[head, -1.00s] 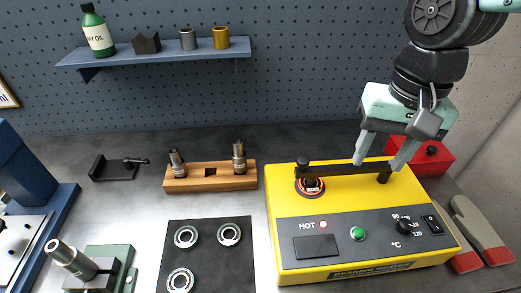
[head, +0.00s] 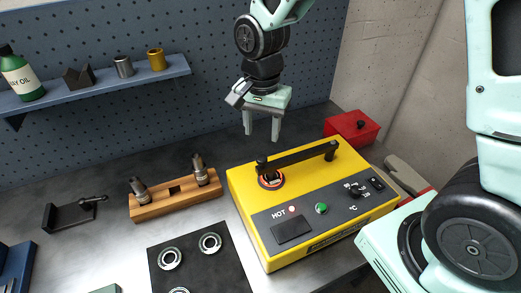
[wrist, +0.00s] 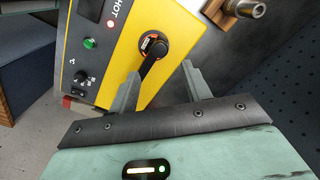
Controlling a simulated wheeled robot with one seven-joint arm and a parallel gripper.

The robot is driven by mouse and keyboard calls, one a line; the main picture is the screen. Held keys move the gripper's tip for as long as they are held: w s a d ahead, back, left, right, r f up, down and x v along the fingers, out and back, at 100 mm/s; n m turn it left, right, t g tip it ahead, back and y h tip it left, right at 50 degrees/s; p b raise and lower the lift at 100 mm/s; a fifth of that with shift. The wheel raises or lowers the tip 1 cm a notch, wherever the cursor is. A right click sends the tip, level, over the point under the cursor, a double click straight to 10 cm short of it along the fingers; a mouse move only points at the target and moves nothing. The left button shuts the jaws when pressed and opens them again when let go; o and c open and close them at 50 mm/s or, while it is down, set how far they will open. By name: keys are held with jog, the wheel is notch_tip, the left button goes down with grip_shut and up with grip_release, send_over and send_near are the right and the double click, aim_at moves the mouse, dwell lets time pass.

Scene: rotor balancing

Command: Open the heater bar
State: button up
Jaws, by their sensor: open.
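The yellow heater (head: 258,232) stands on the bench with a dark control panel. The black heater bar (head: 298,157) lies across its rear top, over an orange-ringed post (head: 271,181) at the left, with its other end at the right. The bar also shows in the wrist view (wrist: 153,64), running from the ringed post toward the left finger. My gripper (head: 262,138) is open and empty, fingers pointing down, behind the heater's rear edge in the head view. It appears apart from the bar. In the wrist view my fingers (wrist: 158,80) frame part of the heater's edge.
A wooden block (head: 178,203) with two metal pieces stands left of the heater. A dark mat (head: 205,262) with bearing rings lies in front. A red box (head: 353,127) is behind right. A pegboard wall and shelf (head: 95,88) are at the back.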

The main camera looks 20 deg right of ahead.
aim_at(262, 158)
notch_tip(262, 158, down, 9)
jog(key=shift+r+p, duration=0.2)
jog(key=shift+p, duration=0.6)
jog(key=shift+c, duration=0.2)
grip_shut()
